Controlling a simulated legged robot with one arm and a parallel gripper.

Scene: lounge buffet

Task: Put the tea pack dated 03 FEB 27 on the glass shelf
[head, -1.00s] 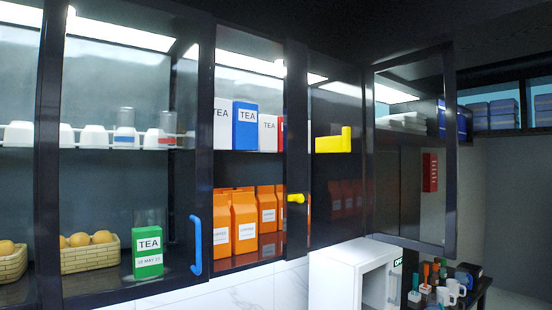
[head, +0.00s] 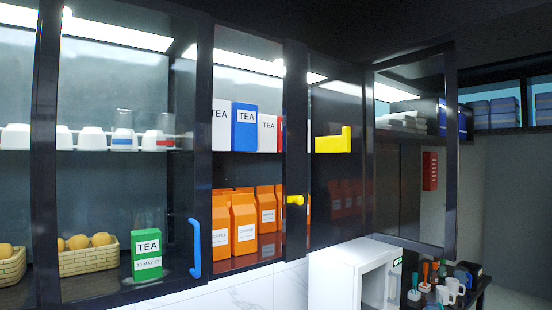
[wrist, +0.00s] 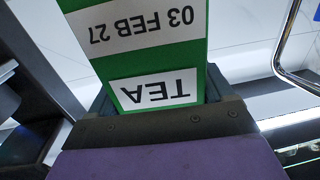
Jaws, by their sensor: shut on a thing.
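In the wrist view my gripper (wrist: 163,112) is shut on a green tea pack (wrist: 206,58). Its white labels read TEA and 03 FEB 27, upside down in the picture. Part of this pack runs out of the top of the frame. Neither my gripper nor the held pack shows in the head view. There, another green tea pack (head: 147,255) stands upright low in the left cabinet, with a different date that seems to be in May. Above it a shelf (head: 90,151) bears white cups and banded glasses. I cannot tell whether this is the glass shelf.
A blue handle (head: 194,248) and a yellow handle (head: 333,140) stick out from the cabinet front. Baskets (head: 88,262) hold round buns. Orange packs (head: 243,226) stand below a blue tea pack (head: 245,128). A framed panel (head: 449,150) juts out at right above a white box (head: 338,280).

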